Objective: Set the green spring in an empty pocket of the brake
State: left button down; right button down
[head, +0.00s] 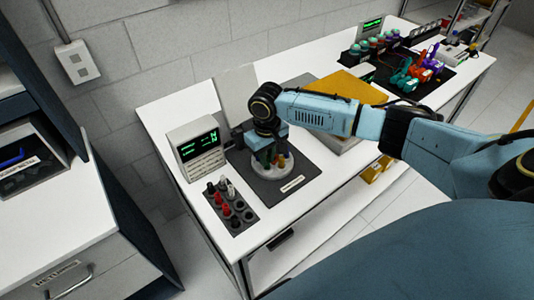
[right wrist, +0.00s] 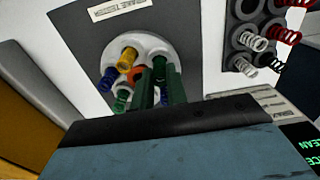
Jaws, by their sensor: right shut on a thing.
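The brake (head: 271,173) is a round light-grey body on a dark mat, with several pockets holding coloured springs; it also shows in the right wrist view (right wrist: 150,44). My right gripper (head: 268,154) points down over the brake. In the right wrist view its two dark-green fingers (right wrist: 161,84) reach to the brake, shut on a green spring (right wrist: 159,68) between them. The fingers partly hide the spring and the pockets behind, so I cannot tell whether it is seated. A yellow spring (right wrist: 126,60), an orange one (right wrist: 138,75) and another green one (right wrist: 120,104) sit around it. My left gripper is not in view.
A rack (head: 237,220) with red, black and white springs stands near the front left of the mat (head: 290,187). A grey display box (head: 196,145) stands behind it. A yellow-topped box (head: 345,92) is right of the brake. Colourful parts (head: 410,77) lie farther right.

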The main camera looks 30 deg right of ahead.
jog(key=shift+f+p, duration=0.3)
jog(key=shift+f, duration=0.05)
dwell(0.3)
jog(key=c, duration=1.3)
grip_release()
jog(key=shift+r, duration=0.1)
notch_tip(320, 180, up, 6)
jog(key=p, duration=0.7)
jog(key=shift+p, duration=0.4)
